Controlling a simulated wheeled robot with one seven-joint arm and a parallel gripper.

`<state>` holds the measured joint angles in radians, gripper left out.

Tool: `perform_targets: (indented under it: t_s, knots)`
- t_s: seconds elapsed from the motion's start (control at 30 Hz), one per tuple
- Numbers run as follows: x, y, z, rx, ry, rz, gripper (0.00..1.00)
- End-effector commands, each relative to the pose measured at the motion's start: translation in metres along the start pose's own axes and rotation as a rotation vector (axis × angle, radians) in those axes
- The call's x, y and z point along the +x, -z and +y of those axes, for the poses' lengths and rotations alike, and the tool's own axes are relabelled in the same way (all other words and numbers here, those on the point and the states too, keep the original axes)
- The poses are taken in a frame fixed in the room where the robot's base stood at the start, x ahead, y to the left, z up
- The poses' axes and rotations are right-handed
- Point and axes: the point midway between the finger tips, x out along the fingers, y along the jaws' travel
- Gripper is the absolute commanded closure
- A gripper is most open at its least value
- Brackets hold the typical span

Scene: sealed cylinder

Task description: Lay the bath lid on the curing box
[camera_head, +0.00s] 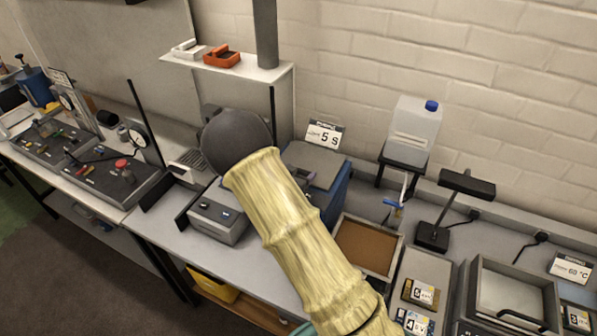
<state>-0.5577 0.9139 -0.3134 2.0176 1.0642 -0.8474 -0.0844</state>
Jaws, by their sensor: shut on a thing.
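My gripper and whatever it carries are not visible. My arm, in a pale yellow sleeve with a dark rounded end, crosses the middle of the view and hides part of the bench. A blue box with a flat grey top (318,166) stands behind my arm, under a "5 S" sign. An open-looking grey metal basin (487,287) with a dark handle shape at its front sits at the lower right, near a temperature sign. I cannot tell which of these is the bath or the curing box, and I cannot make out a separate lid.
A brown-bottomed tray (367,246) lies right of my arm, with label cards (421,293) nearby. A white jug (412,131) stands on a black stand. A black lamp-like stand (433,237) is to its right. A grey control unit (219,215) sits left of my arm.

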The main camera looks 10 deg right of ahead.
Motion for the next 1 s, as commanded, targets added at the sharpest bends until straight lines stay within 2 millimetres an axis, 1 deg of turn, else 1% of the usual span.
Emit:
perform_targets:
  t_s: [0.2, 0.23, 0.33, 0.73, 0.87, 1.0]
  knots:
    - [0.001, -0.002, 0.0, 0.0, 0.0, 0.001, 0.65]
    - [0.001, -0.003, 0.0, 0.0, 0.0, 0.0, 0.33]
    - [0.001, -0.002, 0.0, 0.0, 0.0, 0.0, 0.13]
    - [-0.002, 0.001, 0.0, 0.0, 0.0, -0.001, 0.13]
    - [-0.015, -0.001, -0.001, 0.001, 0.003, 0.0, 0.13]
    - [-0.039, -0.002, -0.001, 0.002, 0.004, -0.001, 0.13]
